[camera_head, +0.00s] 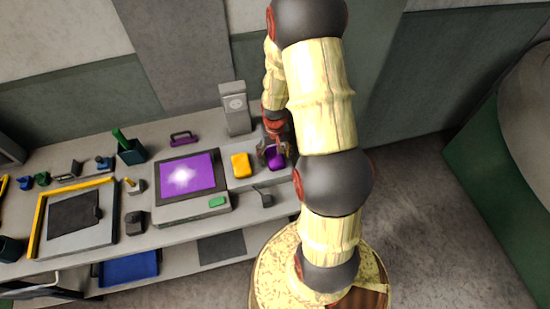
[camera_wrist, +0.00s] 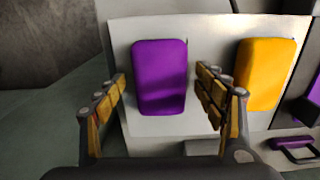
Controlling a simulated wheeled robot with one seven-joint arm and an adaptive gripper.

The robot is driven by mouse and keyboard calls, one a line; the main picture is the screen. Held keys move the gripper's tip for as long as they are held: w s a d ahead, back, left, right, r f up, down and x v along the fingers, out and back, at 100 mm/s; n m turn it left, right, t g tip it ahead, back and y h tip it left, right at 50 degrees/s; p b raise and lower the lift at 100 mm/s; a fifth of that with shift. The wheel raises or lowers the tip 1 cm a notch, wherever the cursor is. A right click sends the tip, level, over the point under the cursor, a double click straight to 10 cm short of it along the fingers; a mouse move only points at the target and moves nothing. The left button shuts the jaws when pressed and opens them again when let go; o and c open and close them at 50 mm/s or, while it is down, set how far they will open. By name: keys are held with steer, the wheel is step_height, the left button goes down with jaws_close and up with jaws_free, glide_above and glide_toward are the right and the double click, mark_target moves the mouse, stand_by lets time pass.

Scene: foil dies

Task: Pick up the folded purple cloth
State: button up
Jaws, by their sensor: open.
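The folded purple cloth (camera_wrist: 159,77) lies flat on a light grey board in the wrist view, with rounded corners. In the head view the purple cloth (camera_head: 276,161) shows at the right end of the bench, partly hidden by my gripper. My gripper (camera_wrist: 165,105) is open, with one finger to the left of the cloth and the other to its right in the wrist view. Nothing is held between the fingers. In the head view my gripper (camera_head: 273,152) is over the cloth, and I cannot tell whether it touches it.
A folded yellow cloth (camera_wrist: 264,74) lies close beside the purple one, near my right finger. A device with a purple screen (camera_head: 187,174) stands left of it. A grey upright box (camera_head: 235,108) stands behind. A purple handle (camera_head: 183,138) lies at the back.

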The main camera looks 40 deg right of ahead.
steer(key=shift+c, duration=1.4)
steer(key=c, duration=1)
